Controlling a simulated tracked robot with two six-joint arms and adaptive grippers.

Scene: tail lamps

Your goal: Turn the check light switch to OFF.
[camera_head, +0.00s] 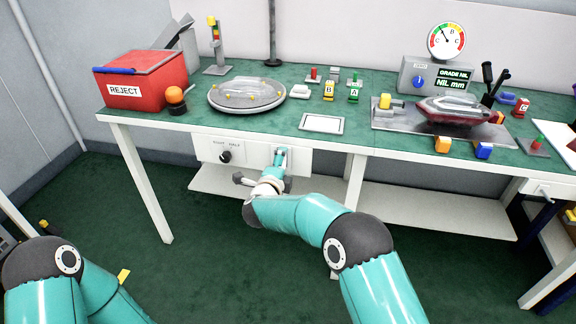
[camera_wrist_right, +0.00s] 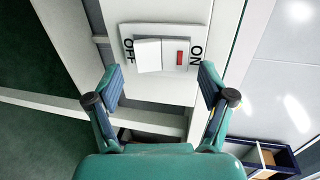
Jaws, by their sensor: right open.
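The check light switch (camera_wrist_right: 160,47) is a rocker on a white panel in the right wrist view, marked OFF at left and ON at right. A white block stands out on the OFF side, and a red patch shows on the ON side. My right gripper (camera_wrist_right: 160,86) is open and empty, its fingers spread below the switch's two ends in that view; I cannot tell whether they touch the panel. In the head view my right gripper (camera_head: 280,160) is at the table's front panel and mostly hides the switch. My left gripper is out of view.
A black knob (camera_head: 225,156) is on the same panel, left of my right gripper. The green tabletop (camera_head: 230,112) lies above, with a red reject bin (camera_head: 142,80) and a round plate (camera_head: 247,94). A white lower shelf (camera_head: 420,212) runs beneath.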

